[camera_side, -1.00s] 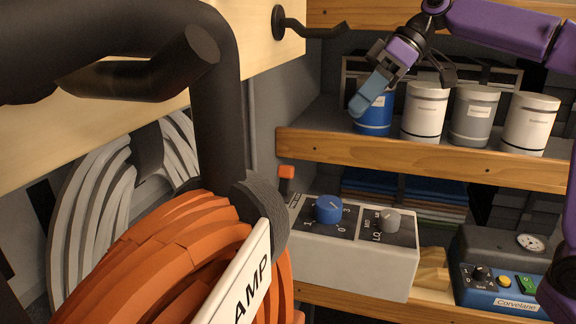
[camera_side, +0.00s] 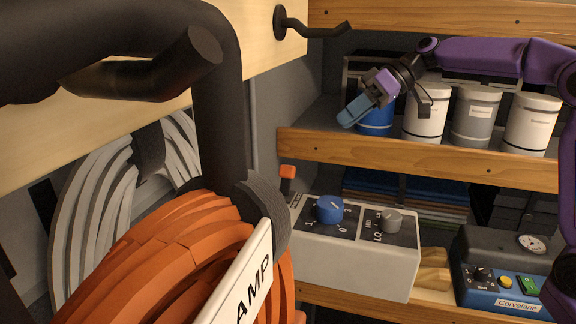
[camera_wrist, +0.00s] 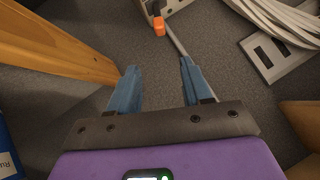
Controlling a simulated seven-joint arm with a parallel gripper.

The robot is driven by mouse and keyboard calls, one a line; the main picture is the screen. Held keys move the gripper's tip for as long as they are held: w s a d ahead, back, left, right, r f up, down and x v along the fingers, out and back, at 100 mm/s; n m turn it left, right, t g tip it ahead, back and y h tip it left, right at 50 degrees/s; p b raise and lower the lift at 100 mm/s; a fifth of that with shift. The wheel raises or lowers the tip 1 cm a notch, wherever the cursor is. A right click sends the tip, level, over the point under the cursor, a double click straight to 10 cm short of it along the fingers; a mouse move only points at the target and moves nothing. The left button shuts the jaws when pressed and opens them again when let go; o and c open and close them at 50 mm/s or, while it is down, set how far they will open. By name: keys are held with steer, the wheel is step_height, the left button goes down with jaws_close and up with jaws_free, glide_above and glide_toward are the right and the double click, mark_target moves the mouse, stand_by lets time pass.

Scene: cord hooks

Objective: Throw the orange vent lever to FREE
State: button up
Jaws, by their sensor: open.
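My gripper (camera_side: 346,119) is open and empty, above and to the right of the lever in the side view, in front of the blue can. The FREE marking cannot be read.
The box carries a blue knob (camera_side: 329,209) and a grey knob (camera_side: 391,222). A wooden shelf (camera_side: 420,160) with several cans lies beside my gripper. A large orange cord coil (camera_side: 185,255) and a black hook (camera_side: 312,28) are at the left. A blue device (camera_side: 500,290) stands right.

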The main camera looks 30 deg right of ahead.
mark_target(286, 180)
steer(key=x, duration=1.7)
steer(key=shift+s, duration=0.1)
